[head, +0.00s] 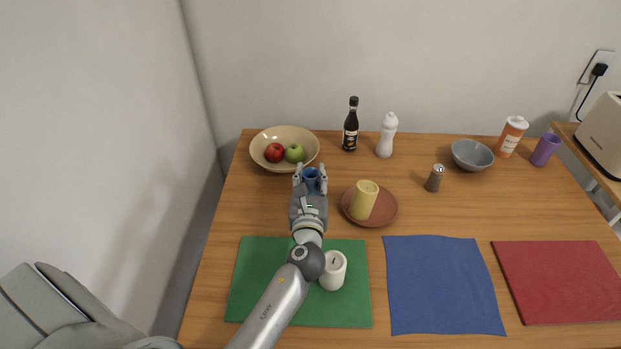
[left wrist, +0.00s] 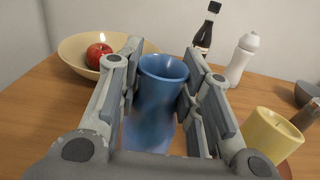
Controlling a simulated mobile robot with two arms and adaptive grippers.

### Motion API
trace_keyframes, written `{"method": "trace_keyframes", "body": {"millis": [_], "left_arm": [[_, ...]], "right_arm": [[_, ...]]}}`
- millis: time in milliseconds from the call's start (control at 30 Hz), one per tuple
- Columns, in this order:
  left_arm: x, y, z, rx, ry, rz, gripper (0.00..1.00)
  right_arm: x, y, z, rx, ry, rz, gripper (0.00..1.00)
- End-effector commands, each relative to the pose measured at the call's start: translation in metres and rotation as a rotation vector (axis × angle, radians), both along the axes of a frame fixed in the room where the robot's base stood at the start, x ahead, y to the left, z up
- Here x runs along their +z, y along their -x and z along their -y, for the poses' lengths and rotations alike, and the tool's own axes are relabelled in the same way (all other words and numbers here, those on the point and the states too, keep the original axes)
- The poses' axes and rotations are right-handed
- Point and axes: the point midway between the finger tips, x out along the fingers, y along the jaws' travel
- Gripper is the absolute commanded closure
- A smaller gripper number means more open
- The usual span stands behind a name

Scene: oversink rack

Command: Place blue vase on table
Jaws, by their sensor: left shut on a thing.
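The blue vase (head: 311,180) is between the fingers of my left gripper (head: 311,172), just in front of the fruit bowl on the wooden table (head: 430,215). In the left wrist view the vase (left wrist: 163,95) stands upright, and both fingers of the left gripper (left wrist: 160,85) press on its sides. The gripper is shut on it. The vase's lower part is blurred, and I cannot tell whether its base touches the table. My right gripper is in neither view.
A bowl with apples (head: 262,145) is just behind the vase. A yellow candle (head: 364,200) on a brown plate (head: 388,212) is to the right. A white container (head: 333,271) stands on the green mat (head: 250,280) beside my arm. The blue mat (head: 440,285) is bare.

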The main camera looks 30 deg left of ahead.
Motion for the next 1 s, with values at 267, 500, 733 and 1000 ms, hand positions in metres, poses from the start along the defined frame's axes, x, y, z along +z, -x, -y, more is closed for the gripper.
{"method": "trace_keyframes", "body": {"millis": [267,500,733,1000], "left_arm": [[-0.003,0.000,0.000,0.000,0.000,0.000,0.50],[-0.003,0.000,0.000,0.000,0.000,0.000,0.45],[-0.001,0.005,0.003,0.000,0.001,-0.002,0.45],[-0.002,0.054,0.026,-0.001,0.001,-0.003,0.45]], "right_arm": [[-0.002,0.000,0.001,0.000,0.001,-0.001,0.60],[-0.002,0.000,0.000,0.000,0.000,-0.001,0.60],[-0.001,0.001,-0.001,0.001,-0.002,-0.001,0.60],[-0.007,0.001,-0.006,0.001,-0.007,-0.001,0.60]]}}
